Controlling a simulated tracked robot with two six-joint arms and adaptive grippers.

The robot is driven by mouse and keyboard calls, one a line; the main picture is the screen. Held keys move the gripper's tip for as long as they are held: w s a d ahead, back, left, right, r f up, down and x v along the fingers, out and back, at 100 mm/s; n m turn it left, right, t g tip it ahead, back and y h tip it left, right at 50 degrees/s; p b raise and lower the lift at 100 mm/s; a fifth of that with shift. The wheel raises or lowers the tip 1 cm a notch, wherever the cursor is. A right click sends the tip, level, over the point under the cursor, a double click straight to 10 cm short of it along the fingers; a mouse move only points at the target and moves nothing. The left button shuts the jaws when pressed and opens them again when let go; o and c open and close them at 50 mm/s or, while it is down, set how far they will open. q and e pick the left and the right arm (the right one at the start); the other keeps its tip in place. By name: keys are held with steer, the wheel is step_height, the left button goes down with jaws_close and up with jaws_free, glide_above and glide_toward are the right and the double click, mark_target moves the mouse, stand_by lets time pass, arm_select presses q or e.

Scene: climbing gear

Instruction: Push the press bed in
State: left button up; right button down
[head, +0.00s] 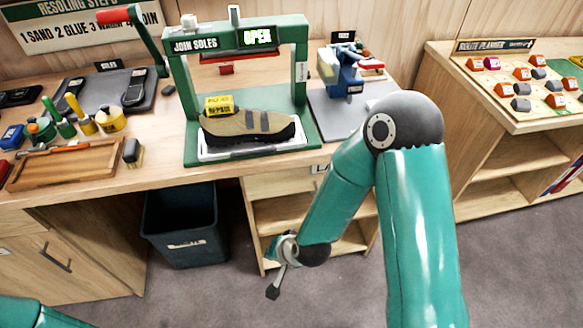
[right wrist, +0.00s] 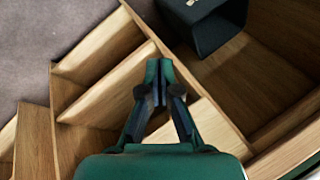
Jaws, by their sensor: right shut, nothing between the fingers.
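The green sole press (head: 180,90), labelled JOIN SOLES, stands on the workbench with a display reading OPEN. Its white press bed (head: 210,155) sits low at the front of the green base, with a tan and black climbing shoe (head: 250,125) on it. A yellow tag rises at the shoe's left end. My right gripper (head: 273,289) hangs below the bench's front edge, lower than the bed and apart from it. In the right wrist view its two fingers (right wrist: 158,75) meet at the tips, shut and empty. My left gripper is out of view.
A dark bin (head: 185,228) stands under the bench, left of open wooden shelves (head: 275,215) close to my right gripper. A red-handled lever (head: 113,16) rises left of the press. Tools and a wooden tray (head: 65,166) lie left; a blue device (head: 340,72) stands right.

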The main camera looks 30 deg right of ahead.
steer(key=w+d+r+m+t+h+b, duration=0.1)
steer(key=w+r+m+t+b, duration=0.3)
steer(key=r+m+b, duration=0.25)
steer(key=w+d+r+m+t+h+b, duration=0.1)
steer(key=w+r+m+t+h+b, duration=0.15)
steer(key=r+m+t+b, duration=0.4)
step_height(320, 180, up, 4)
steer(key=s+d+m+h+b, duration=0.25)
steer(key=m+b, duration=0.35)
steer(key=m, duration=0.4)
steer(key=m+t+h, duration=0.1)
steer(key=m, duration=0.7)
glide_toward(289, 146)
steer(key=x, duration=0.7)
steer(key=shift+w+p, duration=0.15)
steer(key=shift+p, duration=0.25)
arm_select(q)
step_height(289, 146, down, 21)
